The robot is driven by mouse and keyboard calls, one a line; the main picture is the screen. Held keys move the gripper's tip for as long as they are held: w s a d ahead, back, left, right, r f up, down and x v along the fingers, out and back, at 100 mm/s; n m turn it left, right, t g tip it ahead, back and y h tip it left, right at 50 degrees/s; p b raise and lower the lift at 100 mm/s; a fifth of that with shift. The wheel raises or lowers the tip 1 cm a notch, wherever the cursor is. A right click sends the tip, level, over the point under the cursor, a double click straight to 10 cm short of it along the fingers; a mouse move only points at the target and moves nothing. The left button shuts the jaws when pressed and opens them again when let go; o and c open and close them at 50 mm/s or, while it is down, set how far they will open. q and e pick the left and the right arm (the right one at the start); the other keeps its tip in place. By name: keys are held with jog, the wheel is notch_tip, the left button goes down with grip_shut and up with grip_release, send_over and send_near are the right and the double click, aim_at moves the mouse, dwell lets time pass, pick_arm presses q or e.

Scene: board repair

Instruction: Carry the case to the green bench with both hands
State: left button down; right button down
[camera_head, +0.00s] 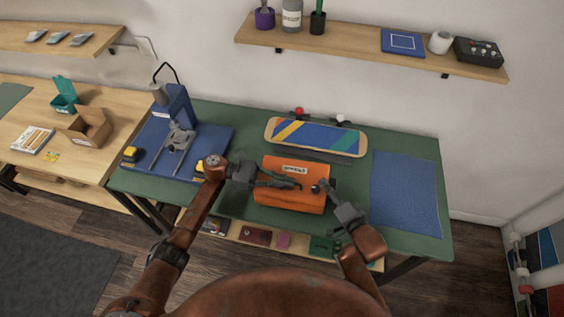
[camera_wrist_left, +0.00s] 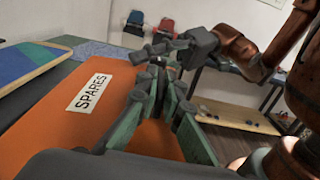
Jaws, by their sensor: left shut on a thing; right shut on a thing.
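The orange case (camera_head: 288,197) is at the front middle of the green bench (camera_head: 405,215) in the head view. I cannot tell whether it rests on the bench or hangs just above it. In the left wrist view the case (camera_wrist_left: 60,125) fills the lower left, with a white SPARES label (camera_wrist_left: 88,93) on top. My left gripper (camera_head: 297,186) is shut on the case at its top, probably on a handle that the fingers hide. My right gripper (camera_head: 322,185) is shut on the case close beside it, from the right.
A skateboard deck (camera_head: 315,137) lies behind the case. A blue mat (camera_head: 404,190) covers the bench's right side. A blue press (camera_head: 175,108) stands on a blue base at the left. A shelf (camera_head: 370,47) hangs above. A wooden table (camera_head: 95,150) adjoins at left.

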pick_arm(q)
jog(key=shift+s+d+f+b, duration=0.1)
jog(key=shift+d+f+b, duration=0.15)
jog(key=shift+b, duration=0.1)
pick_arm(e)
jog(key=shift+f, duration=0.9)
pick_arm(q)
jog(key=c, duration=2.4)
grip_release()
jog(key=shift+a, duration=0.1)
pick_arm(e)
jog(key=c, duration=1.4)
grip_release()
pick_arm(q)
jog(key=shift+o, duration=1.4)
pick_arm(e)
jog(key=o, duration=0.4)
jog(key=shift+r, duration=0.25)
jog(key=shift+c, duration=0.2)
pick_arm(q)
jog(key=shift+o, duration=0.2)
jog(key=shift+a+f, duration=0.1)
jog(key=shift+f, duration=0.05)
pick_arm(e)
jog(key=shift+o, duration=0.4)
jog(key=shift+r, duration=0.1)
pick_arm(q)
jog(key=shift+o, duration=0.7)
